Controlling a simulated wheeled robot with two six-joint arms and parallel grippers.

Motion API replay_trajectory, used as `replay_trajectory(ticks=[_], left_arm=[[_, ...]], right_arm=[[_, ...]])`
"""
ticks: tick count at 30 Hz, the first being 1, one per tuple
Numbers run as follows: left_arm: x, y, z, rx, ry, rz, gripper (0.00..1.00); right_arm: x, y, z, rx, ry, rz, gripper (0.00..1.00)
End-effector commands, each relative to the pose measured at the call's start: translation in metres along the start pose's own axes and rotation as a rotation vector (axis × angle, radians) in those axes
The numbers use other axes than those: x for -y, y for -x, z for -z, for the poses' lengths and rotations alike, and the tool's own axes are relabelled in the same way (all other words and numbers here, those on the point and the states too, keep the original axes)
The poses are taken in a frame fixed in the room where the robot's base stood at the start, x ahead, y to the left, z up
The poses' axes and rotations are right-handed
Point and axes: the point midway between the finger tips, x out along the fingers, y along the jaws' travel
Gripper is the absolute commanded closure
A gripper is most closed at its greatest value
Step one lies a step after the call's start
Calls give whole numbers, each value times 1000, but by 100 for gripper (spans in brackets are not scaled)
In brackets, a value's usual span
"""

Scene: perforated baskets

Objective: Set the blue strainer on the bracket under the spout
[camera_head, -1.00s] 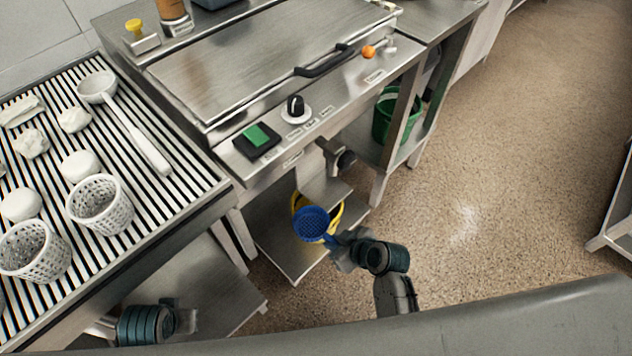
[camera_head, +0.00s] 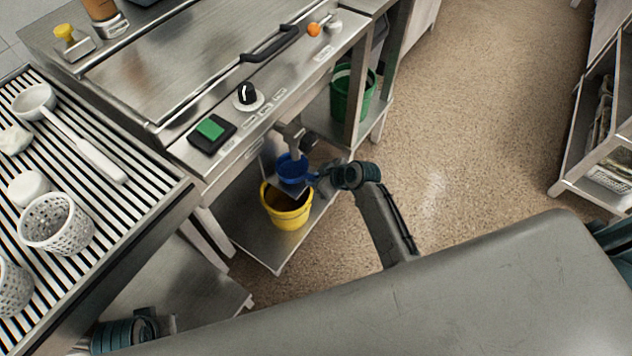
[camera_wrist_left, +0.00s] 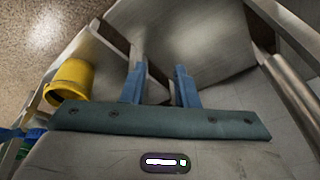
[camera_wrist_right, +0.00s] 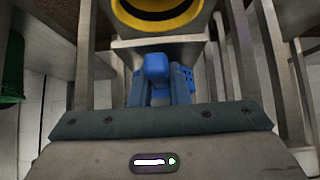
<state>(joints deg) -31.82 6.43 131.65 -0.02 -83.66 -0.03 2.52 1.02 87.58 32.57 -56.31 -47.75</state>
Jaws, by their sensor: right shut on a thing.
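The blue strainer (camera_head: 292,168) is under the spout (camera_head: 292,132) at the front of the steel cooker in the head view. My right gripper (camera_head: 322,178) is shut on its handle, which also shows between the fingers in the right wrist view (camera_wrist_right: 156,75). The strainer's bowl is close to the bracket (camera_head: 296,190), a steel plate below the spout; I cannot tell whether they touch. In the left wrist view my left gripper (camera_wrist_left: 160,82) is open and empty. It is low at the left, away from the strainer.
A yellow bucket (camera_head: 286,212) stands on the lower shelf (camera_head: 262,246) below the bracket. A green bucket (camera_head: 350,98) stands further right. White perforated baskets (camera_head: 55,222) and a white ladle (camera_head: 85,145) lie on the slatted counter at left.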

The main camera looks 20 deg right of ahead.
Motion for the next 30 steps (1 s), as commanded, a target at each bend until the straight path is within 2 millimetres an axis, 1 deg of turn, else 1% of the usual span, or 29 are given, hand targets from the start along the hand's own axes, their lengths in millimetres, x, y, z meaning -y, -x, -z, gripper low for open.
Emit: replay_trajectory(ticks=[1, 3, 6, 10, 15, 16, 19, 30], left_arm=[[0, 2, 1, -4, 0, 0, 73], [0, 9, 3, -12, 0, 0, 73], [0, 15, 4, -19, 0, 0, 73], [0, 16, 3, -19, 0, -1, 73], [-1, 12, -1, -7, -1, -1, 73], [-1, 13, -2, -6, -2, 0, 73], [0, 14, -2, -6, -3, 0, 73], [0, 16, 0, -12, -4, 2, 73]], right_arm=[[0, -6, -6, 1, -2, 1, 100], [0, -11, -10, -1, -1, 0, 100], [0, -13, -13, -1, 0, 0, 100], [0, -13, -12, -2, 0, 0, 100], [0, -14, -14, -2, 0, 0, 100], [0, -14, -14, -1, 0, 0, 82], [0, -14, -13, -2, 0, 0, 63], [0, -11, -12, -1, 1, -1, 63]])
